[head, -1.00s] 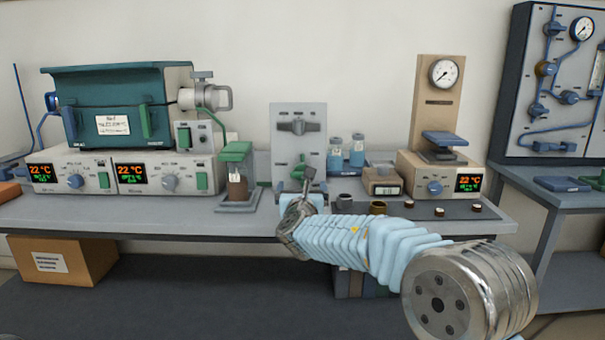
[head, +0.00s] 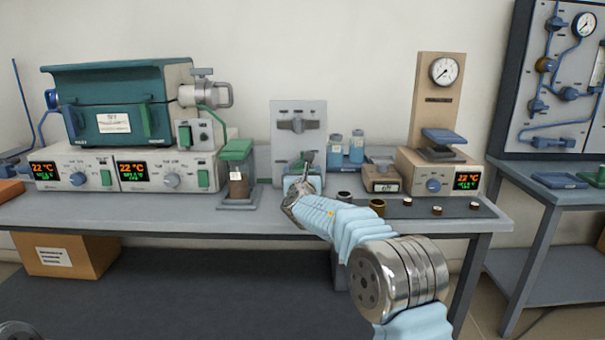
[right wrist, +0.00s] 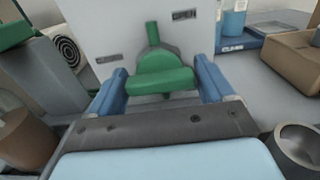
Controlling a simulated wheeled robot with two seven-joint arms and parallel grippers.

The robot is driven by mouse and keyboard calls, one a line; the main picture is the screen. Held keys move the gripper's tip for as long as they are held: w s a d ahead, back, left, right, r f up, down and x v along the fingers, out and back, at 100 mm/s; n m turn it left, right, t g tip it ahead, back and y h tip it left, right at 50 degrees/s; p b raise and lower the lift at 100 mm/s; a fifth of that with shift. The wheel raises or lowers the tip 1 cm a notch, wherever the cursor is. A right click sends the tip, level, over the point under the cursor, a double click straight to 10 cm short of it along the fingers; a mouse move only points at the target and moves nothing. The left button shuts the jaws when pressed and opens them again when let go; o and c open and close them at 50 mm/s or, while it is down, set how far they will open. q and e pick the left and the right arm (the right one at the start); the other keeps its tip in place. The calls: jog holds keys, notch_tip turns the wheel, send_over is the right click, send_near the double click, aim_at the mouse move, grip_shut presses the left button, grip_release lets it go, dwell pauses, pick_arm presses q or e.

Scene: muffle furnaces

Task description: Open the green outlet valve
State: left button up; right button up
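The green outlet valve (right wrist: 160,75) is on the light grey upright panel (head: 285,145). In the right wrist view it has a wide green handle and a narrow stem pointing up. My right gripper (right wrist: 160,82) is open, with one blue finger on each side of the handle. The handle's ends lie close to the fingers; I cannot tell whether they touch. In the head view my right gripper (head: 307,160) is in front of the panel's lower part and mostly hides the valve. My left gripper is out of view.
A dark cup (right wrist: 297,150) is close to my right gripper.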

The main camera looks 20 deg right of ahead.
jog(key=c, duration=0.7)
jog(key=shift+f+m+b, duration=0.2)
jog(key=shift+m+b, duration=0.3)
jog(key=shift+b, duration=0.4)
jog(key=m+b, duration=1)
jog(key=m, duration=0.1)
jog(key=m+b, duration=0.2)
jog(key=m, duration=0.1)
jog(key=shift+m, duration=0.3)
jog(key=shift+r+m+b, duration=0.1)
jog(key=shift+m+b, duration=0.35)
jog(key=shift+m, duration=0.75)
jog(key=o, duration=1.1)
